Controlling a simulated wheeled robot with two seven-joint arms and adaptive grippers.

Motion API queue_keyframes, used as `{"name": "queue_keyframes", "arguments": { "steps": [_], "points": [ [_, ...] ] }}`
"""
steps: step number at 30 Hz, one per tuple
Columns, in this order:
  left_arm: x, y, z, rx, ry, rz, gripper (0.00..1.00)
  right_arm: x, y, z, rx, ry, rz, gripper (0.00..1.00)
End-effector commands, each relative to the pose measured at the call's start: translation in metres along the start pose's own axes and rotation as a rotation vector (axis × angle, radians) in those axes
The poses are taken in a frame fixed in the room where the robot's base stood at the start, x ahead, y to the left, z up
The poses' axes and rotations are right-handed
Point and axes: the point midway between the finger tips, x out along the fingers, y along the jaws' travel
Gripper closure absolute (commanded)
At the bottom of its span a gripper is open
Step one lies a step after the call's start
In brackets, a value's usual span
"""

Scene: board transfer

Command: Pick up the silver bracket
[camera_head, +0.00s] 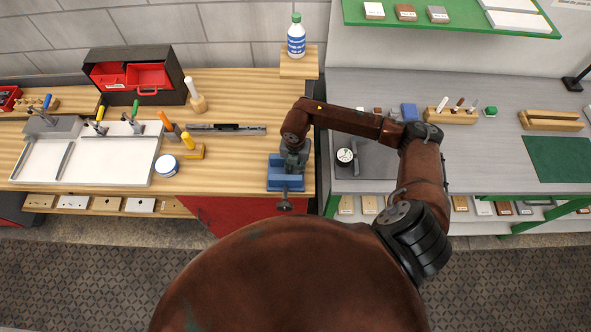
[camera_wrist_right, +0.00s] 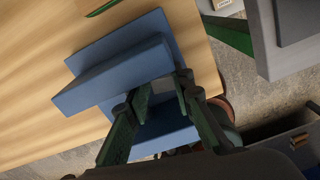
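I cannot make out a silver bracket for certain in either view. A blue vise (camera_head: 284,180) stands at the right front edge of the wooden bench and also shows in the wrist view (camera_wrist_right: 115,75). My right gripper (camera_head: 291,158) is over the vise, pointing down at it. In the wrist view its two green fingers (camera_wrist_right: 162,88) stand apart over the vise, and I see no bracket between them. The fingers hide part of the vise. My left gripper is not in view.
A long thin grey metal piece (camera_head: 226,130) lies left of the vise. A white-and-blue bottle (camera_head: 296,41) stands behind on a wooden block. A grey block (camera_head: 437,14) sits on the green-edged shelf. A grey bench (camera_head: 480,150) stands right, across a gap.

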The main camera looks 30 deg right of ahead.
Motion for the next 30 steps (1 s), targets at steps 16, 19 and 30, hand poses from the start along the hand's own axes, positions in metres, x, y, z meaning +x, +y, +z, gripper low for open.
{"name": "queue_keyframes", "arguments": {
  "steps": [16, 19, 30],
  "points": [
    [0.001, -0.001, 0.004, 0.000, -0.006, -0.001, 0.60, -0.003, 0.000, 0.001, 0.000, -0.001, 0.001, 1.00],
    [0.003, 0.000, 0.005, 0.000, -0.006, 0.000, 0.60, -0.013, 0.001, 0.001, 0.000, -0.002, 0.003, 1.00],
    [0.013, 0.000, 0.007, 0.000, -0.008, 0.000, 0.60, -0.081, 0.001, 0.001, -0.001, -0.002, 0.001, 1.00]
  ]
}}
